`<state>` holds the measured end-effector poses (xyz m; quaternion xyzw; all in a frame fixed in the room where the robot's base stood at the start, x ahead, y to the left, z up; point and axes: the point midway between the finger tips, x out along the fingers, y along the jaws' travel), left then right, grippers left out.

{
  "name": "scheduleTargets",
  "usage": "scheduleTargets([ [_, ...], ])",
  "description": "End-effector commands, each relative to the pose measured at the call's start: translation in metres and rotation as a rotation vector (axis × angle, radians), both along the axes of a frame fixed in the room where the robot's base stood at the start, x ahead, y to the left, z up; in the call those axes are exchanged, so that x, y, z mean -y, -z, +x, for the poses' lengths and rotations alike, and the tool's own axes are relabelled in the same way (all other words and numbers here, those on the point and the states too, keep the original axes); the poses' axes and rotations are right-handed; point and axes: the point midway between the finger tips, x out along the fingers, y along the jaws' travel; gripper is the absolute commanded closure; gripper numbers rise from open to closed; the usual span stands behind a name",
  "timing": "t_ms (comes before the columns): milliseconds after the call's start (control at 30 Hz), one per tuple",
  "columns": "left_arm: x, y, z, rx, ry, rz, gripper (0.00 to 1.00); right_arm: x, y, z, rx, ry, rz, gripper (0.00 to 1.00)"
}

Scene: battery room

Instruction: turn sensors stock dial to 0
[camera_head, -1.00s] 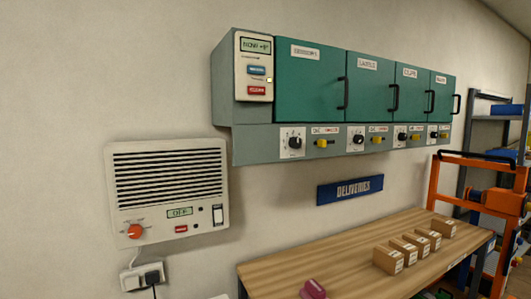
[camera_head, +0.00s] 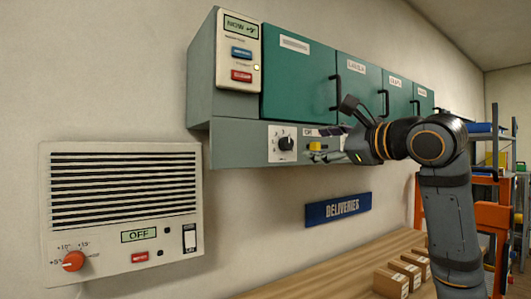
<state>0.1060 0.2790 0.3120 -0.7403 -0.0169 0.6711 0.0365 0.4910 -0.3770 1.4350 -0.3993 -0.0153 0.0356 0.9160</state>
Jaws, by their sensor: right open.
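A black dial (camera_head: 286,143) on a white plate sits on the grey strip below the leftmost green door (camera_head: 298,75) of the wall cabinet. The door's label is too blurred to read surely, and the dial's pointer setting is too small to tell. My right gripper (camera_head: 334,131) is open and empty in front of the strip, to the right of the dial and apart from it. It hides the strip's controls further right. A yellow knob (camera_head: 316,147) shows beside its fingers. My left gripper is not in view.
A white panel (camera_head: 238,50) with a display, a blue and a red button is left of the doors.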

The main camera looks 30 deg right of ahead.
Motion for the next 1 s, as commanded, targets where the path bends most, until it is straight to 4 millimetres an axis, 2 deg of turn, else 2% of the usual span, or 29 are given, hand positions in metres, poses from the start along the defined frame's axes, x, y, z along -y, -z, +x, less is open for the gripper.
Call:
scheduleTargets([
  [167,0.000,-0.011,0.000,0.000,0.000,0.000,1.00,-0.002,-0.003,0.016,-0.004,-0.003,0.002,0.42],
  [400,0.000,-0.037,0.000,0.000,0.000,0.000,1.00,-0.006,-0.005,0.067,-0.005,-0.005,0.004,0.42],
  [600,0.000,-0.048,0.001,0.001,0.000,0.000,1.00,-0.008,-0.002,0.098,-0.003,-0.001,0.001,0.42],
  [733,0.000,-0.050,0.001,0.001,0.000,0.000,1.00,-0.008,0.000,0.106,-0.001,0.000,0.000,0.42],
  [967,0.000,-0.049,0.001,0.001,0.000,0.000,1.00,-0.008,0.001,0.107,-0.001,0.001,-0.001,0.42],
  [1000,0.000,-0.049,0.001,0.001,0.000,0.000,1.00,-0.008,0.001,0.107,-0.001,0.001,-0.001,0.45],
])
